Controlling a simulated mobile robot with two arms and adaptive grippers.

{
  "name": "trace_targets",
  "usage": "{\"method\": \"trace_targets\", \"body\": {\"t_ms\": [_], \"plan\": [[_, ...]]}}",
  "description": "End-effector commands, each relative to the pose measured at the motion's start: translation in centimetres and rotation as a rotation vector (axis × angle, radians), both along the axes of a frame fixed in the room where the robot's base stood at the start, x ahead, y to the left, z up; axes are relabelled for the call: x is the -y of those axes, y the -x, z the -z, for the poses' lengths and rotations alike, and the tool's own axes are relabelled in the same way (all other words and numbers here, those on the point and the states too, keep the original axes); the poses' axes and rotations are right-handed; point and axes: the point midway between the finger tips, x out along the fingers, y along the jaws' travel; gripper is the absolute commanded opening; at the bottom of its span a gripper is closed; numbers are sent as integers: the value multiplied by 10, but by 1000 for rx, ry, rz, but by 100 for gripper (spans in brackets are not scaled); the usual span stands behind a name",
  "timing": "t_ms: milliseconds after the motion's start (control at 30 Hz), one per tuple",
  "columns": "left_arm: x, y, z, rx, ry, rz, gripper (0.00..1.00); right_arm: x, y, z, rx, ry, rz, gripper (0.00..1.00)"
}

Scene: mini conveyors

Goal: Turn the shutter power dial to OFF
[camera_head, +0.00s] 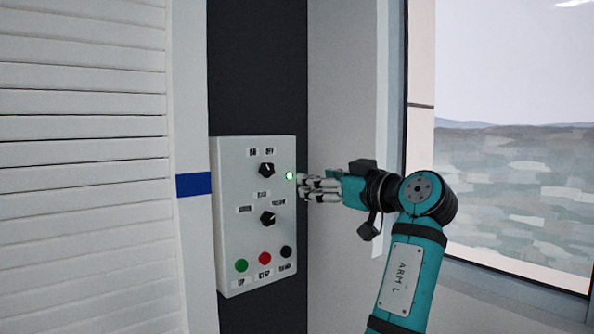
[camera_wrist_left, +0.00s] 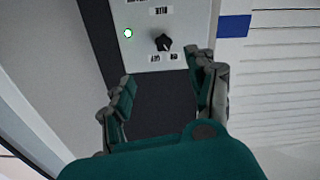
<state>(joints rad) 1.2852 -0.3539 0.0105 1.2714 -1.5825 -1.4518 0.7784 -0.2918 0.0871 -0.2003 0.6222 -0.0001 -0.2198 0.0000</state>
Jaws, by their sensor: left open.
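A white control panel (camera_head: 229,222) is mounted on a dark pillar. Its upper dial (camera_head: 266,170) is a black knob with two small labels above it; the right one seems to read OFF. Which label its pointer faces is too small to tell surely. A lit green lamp (camera_head: 289,176) sits to its right. In the left wrist view, the dial (camera_wrist_left: 163,43) and lamp (camera_wrist_left: 127,34) appear upside down, beyond the fingers. My left gripper (camera_head: 308,188) is open and empty at the panel's right edge, apart from the dial. My right gripper is out of view.
A second black dial (camera_head: 267,218) sits lower on the panel. Green (camera_head: 241,265), red (camera_head: 265,258) and black (camera_head: 286,252) buttons line its bottom. A white slatted shutter (camera_head: 85,180) stands left. A window (camera_head: 510,140) is at right.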

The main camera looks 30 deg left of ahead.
Motion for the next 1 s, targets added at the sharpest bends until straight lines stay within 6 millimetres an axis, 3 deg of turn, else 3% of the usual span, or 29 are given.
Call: {"method": "trace_targets", "body": {"t_ms": [367, 700, 1000], "plan": [[-63, -25, -3, -3, -1, -5, 57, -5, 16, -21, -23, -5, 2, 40], [-129, -53, -3, -4, -2, -3, 57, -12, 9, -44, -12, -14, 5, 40], [-157, -65, -1, -3, -2, -1, 57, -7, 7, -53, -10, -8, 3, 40]]}}
